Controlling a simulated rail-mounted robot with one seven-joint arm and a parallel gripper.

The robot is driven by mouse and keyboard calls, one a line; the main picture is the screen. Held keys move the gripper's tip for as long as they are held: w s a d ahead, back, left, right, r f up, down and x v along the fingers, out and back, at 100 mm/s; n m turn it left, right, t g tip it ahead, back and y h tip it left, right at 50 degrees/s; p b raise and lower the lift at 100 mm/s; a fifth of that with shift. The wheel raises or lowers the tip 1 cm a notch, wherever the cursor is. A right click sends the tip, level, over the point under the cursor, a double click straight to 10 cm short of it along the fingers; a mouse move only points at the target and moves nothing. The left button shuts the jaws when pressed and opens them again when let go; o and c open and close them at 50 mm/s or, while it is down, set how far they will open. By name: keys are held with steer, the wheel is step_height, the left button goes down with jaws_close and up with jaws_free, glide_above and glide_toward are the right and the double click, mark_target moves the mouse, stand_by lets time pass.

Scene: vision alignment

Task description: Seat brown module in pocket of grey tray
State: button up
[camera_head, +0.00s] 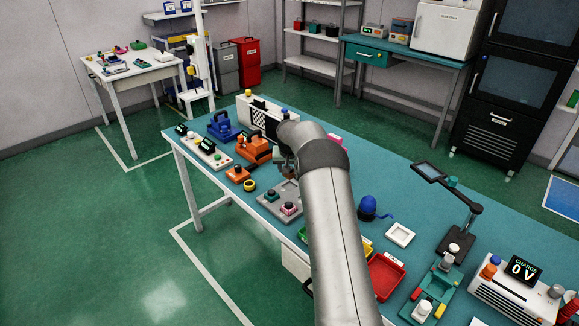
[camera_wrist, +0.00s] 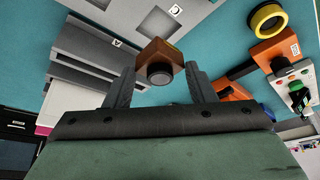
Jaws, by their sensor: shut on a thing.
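The brown module (camera_wrist: 160,52) is a small block with a dark round lens, seen between my two fingertips in the wrist view.
An orange device (camera_head: 254,148) and a blue one (camera_head: 222,126) stand behind the tray. A yellow ring (camera_head: 249,185) lies left of it. Grey stepped blocks (camera_wrist: 90,68) show in the wrist view.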

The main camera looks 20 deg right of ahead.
steer(key=shift+b, duration=0.35)
steer(key=shift+f+b, duration=2.25)
steer(key=shift+f, duration=0.55)
steer(key=o, duration=1.1)
steer(key=shift+c, duration=0.2)
steer(key=b+v, duration=0.2)
steer(key=v, duration=1.5)
steer(key=shift+r, duration=0.25)
